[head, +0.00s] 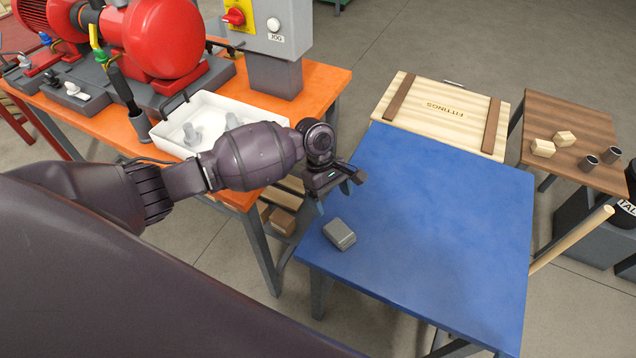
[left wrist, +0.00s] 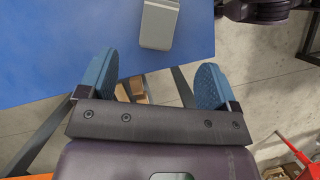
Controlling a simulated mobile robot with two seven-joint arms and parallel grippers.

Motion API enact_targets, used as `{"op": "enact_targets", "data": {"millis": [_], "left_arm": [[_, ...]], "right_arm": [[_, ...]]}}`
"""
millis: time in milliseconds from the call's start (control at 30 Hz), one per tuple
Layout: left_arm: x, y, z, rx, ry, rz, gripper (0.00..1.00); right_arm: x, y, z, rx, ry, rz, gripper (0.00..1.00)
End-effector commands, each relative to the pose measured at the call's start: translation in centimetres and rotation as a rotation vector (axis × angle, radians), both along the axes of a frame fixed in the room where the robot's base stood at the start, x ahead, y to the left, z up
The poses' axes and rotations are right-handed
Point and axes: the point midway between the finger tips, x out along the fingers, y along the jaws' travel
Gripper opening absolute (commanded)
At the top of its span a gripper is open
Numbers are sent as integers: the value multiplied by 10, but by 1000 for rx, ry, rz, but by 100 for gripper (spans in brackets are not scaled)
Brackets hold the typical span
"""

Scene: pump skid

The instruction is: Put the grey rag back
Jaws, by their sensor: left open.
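The grey rag (head: 339,234) looks like a small folded block with rounded edges. It lies on the blue-topped table (head: 440,230) near its left corner. My left gripper (head: 340,192) is open and empty, just behind the rag at the table's left edge in the head view. In the left wrist view the rag (left wrist: 160,24) lies beyond the gap between the two blue fingertips (left wrist: 157,72), apart from both. My right gripper is not in view.
An orange bench (head: 325,85) at the left holds a white tray (head: 215,118), a red pump (head: 165,40) and a grey control box (head: 270,25). A wooden fittings crate (head: 445,105) stands behind the blue table. A brown table (head: 575,125) holds blocks and cups. Most of the blue top is clear.

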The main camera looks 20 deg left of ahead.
Motion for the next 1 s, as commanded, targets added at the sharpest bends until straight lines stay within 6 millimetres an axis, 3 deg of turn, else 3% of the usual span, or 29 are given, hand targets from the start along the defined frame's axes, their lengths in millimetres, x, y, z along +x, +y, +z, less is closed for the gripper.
{"op": "enact_targets", "data": {"millis": [167, 267, 500, 633, 867, 1000], "left_arm": [[-2, -1, -2, -7, -10, -8, 84], [-10, -7, -13, -36, -64, -45, 84], [-45, -27, -54, -123, -419, -238, 84], [-64, -27, -67, -98, -648, -341, 84], [-102, -1, -72, 110, -1005, -528, 84], [-131, 29, -68, 332, -1153, -669, 84]], "right_arm": [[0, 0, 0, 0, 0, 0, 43], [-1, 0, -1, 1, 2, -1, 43], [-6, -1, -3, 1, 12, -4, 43], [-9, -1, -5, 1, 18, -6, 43], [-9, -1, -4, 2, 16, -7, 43], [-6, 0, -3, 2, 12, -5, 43]]}}
